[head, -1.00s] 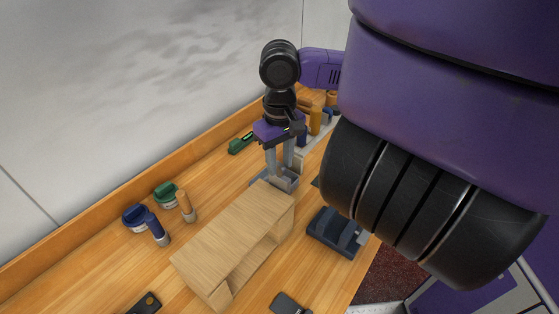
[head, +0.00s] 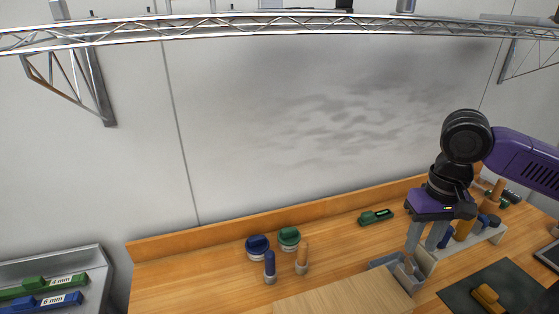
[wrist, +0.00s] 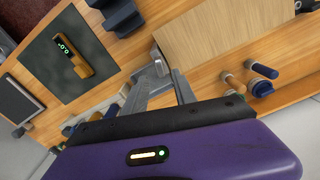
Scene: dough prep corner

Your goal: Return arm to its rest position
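My arm ends in a purple and black wrist with my gripper (head: 423,248) pointing down at the right of the head view. Its two grey fingers stand apart, with no object visible held between them. The fingertips are over or just inside a small grey-blue tray (head: 383,262); I cannot tell whether they touch it. In the wrist view my gripper (wrist: 166,72) shows its fingers reaching from the purple housing toward the bench.
Two lidded jars (head: 257,247) and two upright handled tools (head: 302,258) stand further left. A tool rack (head: 480,235) is close on the right. A dark mat (head: 470,298) lies in front. An overhead truss (head: 270,25) crosses above.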

